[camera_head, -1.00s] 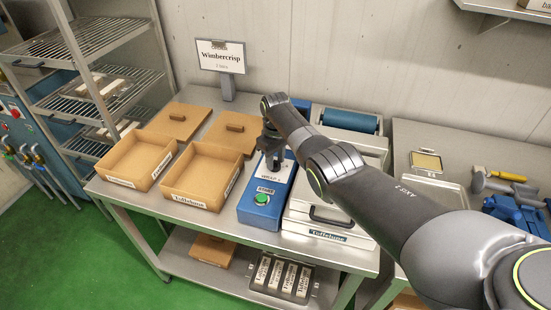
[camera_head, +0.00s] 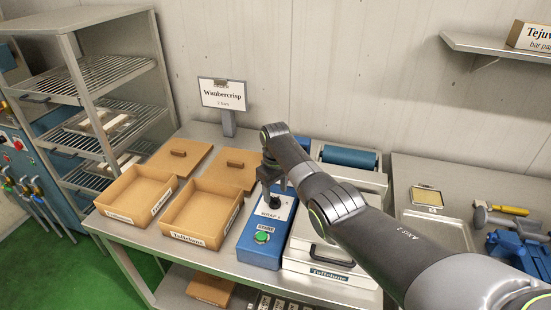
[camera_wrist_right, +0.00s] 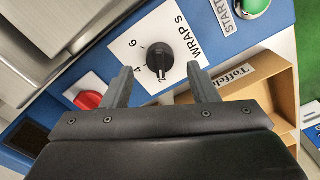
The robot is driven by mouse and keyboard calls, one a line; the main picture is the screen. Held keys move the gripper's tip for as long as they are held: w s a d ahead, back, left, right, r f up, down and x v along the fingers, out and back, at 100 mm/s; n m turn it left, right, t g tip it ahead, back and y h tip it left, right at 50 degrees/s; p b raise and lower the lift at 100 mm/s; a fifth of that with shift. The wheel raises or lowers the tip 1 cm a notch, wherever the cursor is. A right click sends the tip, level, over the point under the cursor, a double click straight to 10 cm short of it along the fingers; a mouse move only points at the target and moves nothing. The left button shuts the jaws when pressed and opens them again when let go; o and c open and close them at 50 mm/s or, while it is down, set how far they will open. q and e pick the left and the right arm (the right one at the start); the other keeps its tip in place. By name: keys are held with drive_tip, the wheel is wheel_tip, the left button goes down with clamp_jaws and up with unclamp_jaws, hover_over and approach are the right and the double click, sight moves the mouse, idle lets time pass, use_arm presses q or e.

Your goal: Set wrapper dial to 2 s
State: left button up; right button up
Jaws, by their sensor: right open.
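The blue wrapper (camera_head: 258,255) stands on the steel table, and its white panel is partly hidden behind my right gripper (camera_head: 270,198) in the head view. The right wrist view shows the black dial (camera_wrist_right: 159,56) on a white plate marked WRAPS with 2, 4 and 6. Its light pointer mark seems to face the 2, at the bottom of the picture. My right gripper (camera_wrist_right: 158,70) is open, with one finger to each side of the dial and visible gaps between. I cannot tell how far above the panel the fingertips are. My left gripper is out of view.
A green START button (camera_head: 262,237) sits on the wrapper's near end. A red knob (camera_wrist_right: 88,100) lies left of the dial plate in the wrist view. Open tan boxes (camera_head: 200,215) stand left of the wrapper. A light machine with a blue roller (camera_head: 349,157) stands right.

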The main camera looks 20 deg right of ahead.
sight(276, 199)
wheel_tip(276, 199, up, 15)
drive_tip(key=b, duration=0.2)
drive_tip(key=shift+f, duration=0.1)
idle(0.4)
